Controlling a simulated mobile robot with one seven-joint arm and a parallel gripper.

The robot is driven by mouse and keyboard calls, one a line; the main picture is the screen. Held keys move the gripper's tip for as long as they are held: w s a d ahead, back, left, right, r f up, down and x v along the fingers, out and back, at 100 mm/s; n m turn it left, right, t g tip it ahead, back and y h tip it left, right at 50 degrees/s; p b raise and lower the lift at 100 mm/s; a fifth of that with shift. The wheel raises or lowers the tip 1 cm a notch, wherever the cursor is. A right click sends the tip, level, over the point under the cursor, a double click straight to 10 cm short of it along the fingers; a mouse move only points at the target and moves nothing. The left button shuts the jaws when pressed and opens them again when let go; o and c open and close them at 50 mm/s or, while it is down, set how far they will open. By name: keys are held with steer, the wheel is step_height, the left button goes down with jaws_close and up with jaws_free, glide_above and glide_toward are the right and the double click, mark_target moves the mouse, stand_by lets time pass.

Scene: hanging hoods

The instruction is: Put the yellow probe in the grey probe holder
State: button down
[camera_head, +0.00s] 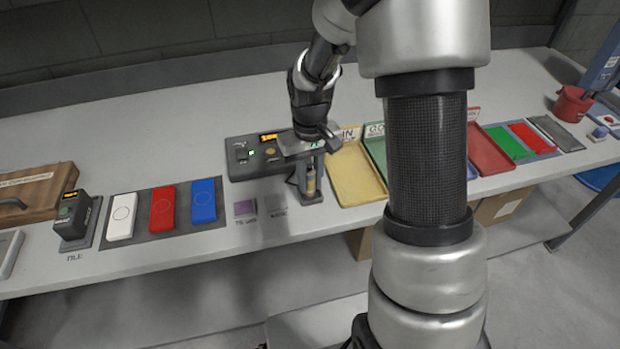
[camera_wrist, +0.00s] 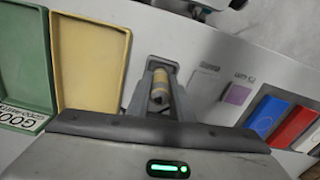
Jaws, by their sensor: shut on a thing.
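The yellow probe (camera_head: 310,181) stands roughly upright below my gripper (camera_head: 309,163), at the front of the table beside the yellow tray. In the wrist view the probe (camera_wrist: 160,86) shows as a pale yellow cylinder between the fingers of my gripper (camera_wrist: 160,98), which is shut on it. The grey probe holder (camera_head: 312,198) is directly under the probe in the head view. The probe's lower end is partly hidden, so I cannot tell whether it is fully seated.
A dark instrument box (camera_head: 256,160) with an orange display stands close behind and left. The yellow tray (camera_head: 357,176) is close on the right. A purple square (camera_head: 244,208) lies on the left, with white, red and blue blocks further left.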

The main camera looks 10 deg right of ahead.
steer(key=c, duration=1.5)
jaws_free()
step_height(320, 180, up, 17)
steer(key=shift+r+p, duration=0.15)
steer(key=shift+p, duration=1)
